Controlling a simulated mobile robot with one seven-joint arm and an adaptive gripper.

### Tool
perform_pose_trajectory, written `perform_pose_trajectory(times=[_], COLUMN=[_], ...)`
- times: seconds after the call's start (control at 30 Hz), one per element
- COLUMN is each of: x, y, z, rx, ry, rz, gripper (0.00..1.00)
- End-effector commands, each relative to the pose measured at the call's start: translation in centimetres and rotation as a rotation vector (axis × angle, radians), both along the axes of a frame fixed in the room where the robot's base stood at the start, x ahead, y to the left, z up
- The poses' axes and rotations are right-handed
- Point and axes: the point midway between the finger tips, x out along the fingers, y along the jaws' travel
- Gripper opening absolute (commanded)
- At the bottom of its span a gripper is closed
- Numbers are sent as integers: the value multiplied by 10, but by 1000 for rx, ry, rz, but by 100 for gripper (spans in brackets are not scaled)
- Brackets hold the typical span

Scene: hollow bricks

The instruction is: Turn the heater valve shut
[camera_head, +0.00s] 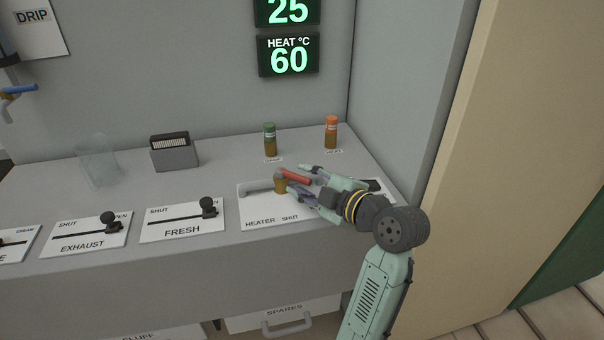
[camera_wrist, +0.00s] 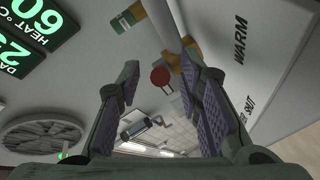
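The heater valve has a brass body (camera_head: 281,184) and a red lever handle (camera_head: 296,177), on a white plate (camera_head: 258,215) marked HEATER and SHUT. A grey pipe runs left from the body. The handle points right, roughly in line with the pipe. My gripper (camera_head: 302,180) is open, with a finger on either side of the handle. In the wrist view the handle shows end-on as a red disc (camera_wrist: 160,76) between the fingers, nearer the right one. The brass body (camera_wrist: 188,62) is partly hidden behind that finger. I cannot tell whether a finger touches the handle.
Green-capped (camera_head: 270,140) and orange-capped (camera_head: 331,133) jars stand behind the valve. The FRESH slider (camera_head: 207,207) and EXHAUST slider (camera_head: 109,221) lie left on the counter. A display (camera_head: 289,56) reads HEAT 60. A grey box (camera_head: 174,153) and a clear glass (camera_head: 99,162) stand further left.

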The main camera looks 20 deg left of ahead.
Motion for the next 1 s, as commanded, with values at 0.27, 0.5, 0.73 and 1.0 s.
perform_pose_trajectory(times=[0.27, 0.5, 0.73, 1.0], x=[7, 7, 7, 7], y=[13, 13, 12, 12], z=[-4, -4, -4, -4], rx=[-1, -1, -1, -1], ry=[1, 0, 0, 0], rz=[0, -1, -1, -1], gripper=[33, 30, 14, 0])
